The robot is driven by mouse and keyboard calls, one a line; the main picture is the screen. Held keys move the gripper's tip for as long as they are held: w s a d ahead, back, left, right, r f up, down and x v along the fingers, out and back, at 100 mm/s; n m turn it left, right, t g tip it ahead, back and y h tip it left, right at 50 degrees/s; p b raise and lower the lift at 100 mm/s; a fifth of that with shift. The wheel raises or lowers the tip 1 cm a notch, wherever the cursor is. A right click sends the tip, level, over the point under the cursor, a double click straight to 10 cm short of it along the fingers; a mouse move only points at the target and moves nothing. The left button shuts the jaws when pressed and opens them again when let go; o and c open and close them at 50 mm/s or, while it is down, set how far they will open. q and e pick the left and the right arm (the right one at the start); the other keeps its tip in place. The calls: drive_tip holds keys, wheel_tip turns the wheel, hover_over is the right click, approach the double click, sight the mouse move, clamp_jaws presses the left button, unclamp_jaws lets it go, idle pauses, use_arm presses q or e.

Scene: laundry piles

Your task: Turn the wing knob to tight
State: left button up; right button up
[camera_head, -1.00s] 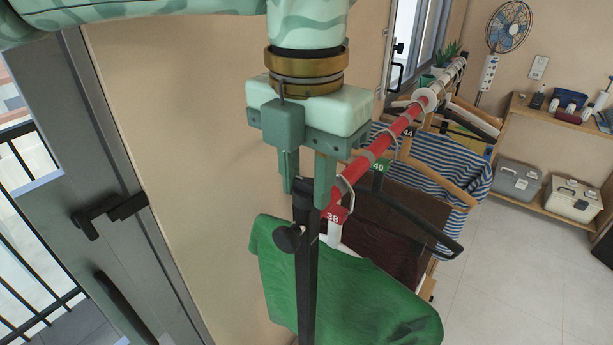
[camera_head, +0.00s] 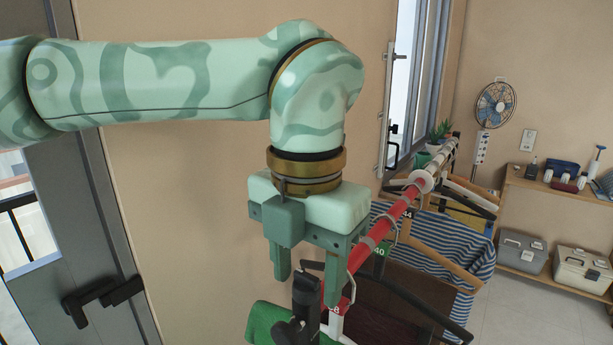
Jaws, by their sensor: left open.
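The wing knob (camera_head: 288,333) is a small dark knob on the side of the black upright post (camera_head: 307,293) of the clothes rack, low in the picture. Its lower part is close to the bottom edge, and its turn position cannot be read. My left gripper (camera_head: 308,280) points down from above, its two green fingers apart with nothing between them that I can see held. The fingers appear at the level of the post's top, above the knob. Whether they touch the post cannot be told. My right gripper is out of view.
A red rail (camera_head: 376,236) runs back from the post, with hangers, a green garment (camera_head: 262,322) and a striped garment (camera_head: 445,240). A grey door (camera_head: 110,230) stands at left. A fan (camera_head: 495,104), shelf and storage boxes (camera_head: 522,252) are at the back right.

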sight(306, 274)
use_arm(q)
wheel_tip(306, 274, up, 16)
drive_tip(key=p, duration=0.3)
drive_tip(key=shift+p, duration=0.35)
